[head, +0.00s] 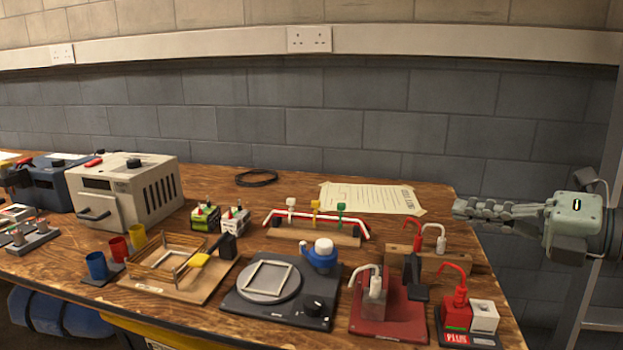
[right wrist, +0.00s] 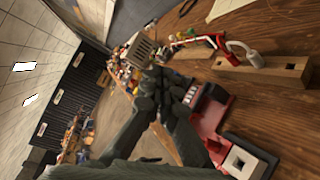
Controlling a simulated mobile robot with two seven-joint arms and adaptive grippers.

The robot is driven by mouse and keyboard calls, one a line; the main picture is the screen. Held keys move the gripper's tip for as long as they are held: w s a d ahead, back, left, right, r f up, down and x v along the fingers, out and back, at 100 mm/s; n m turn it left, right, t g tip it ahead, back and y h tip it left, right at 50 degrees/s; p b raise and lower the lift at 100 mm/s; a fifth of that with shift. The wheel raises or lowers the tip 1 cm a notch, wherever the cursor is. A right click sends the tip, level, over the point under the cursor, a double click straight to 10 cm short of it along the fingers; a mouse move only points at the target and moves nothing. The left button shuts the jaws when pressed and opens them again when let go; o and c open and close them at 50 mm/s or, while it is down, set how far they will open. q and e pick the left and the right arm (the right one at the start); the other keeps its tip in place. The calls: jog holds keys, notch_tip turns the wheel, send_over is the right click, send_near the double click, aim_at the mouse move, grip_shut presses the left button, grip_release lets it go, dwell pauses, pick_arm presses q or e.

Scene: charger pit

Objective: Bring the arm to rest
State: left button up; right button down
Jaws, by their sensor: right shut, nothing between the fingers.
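My right gripper (head: 468,209) reaches in from the right edge of the head view. It is level, points left, and is shut and empty. Its fingers hang in the air at the right end of the wooden bench (head: 330,185), apart from everything on it. The closed fingers also show in the right wrist view (right wrist: 152,88), tilted, with the bench to the right. My left gripper is not in view.
Nearest my gripper are a wooden block with red and white hooks (head: 428,250), a red stand (head: 400,310) and a red clamp (head: 457,310). A scale (head: 285,310) and a beige charger box (head: 130,190) stand further left. A ladder-like frame (head: 590,290) is at right.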

jog(key=w+d+f+m+t+h, duration=0.3)
jog(key=d+f+m+t+h, duration=0.3)
jog(key=d+f+m+h, duration=0.75)
jog(key=s+d+f+m+g+h+p, duration=0.1)
jog(key=s+d+f+m+g, duration=0.15)
jog(key=d+f+m, duration=0.45)
jog(key=s+a+f+m+g+h+p, duration=0.1)
jog(key=s+a+f+m+g, duration=0.3)
jog(key=f, duration=0.5)
jog(key=s+a+f+m+g+h, duration=0.1)
jog(key=s+f+m+g, duration=0.1)
jog(key=s+f+m, duration=0.5)
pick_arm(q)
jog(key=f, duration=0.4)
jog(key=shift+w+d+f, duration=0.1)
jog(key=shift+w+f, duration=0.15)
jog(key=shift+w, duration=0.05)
pick_arm(e)
jog(key=s+a+f+g+y, duration=0.3)
jog(key=s+a+f+g, duration=0.2)
jog(key=s+a+f, duration=0.7)
jog(key=shift+a+f+g, duration=0.15)
jog(key=shift+f+g, duration=0.15)
jog(key=shift+g, duration=0.05)
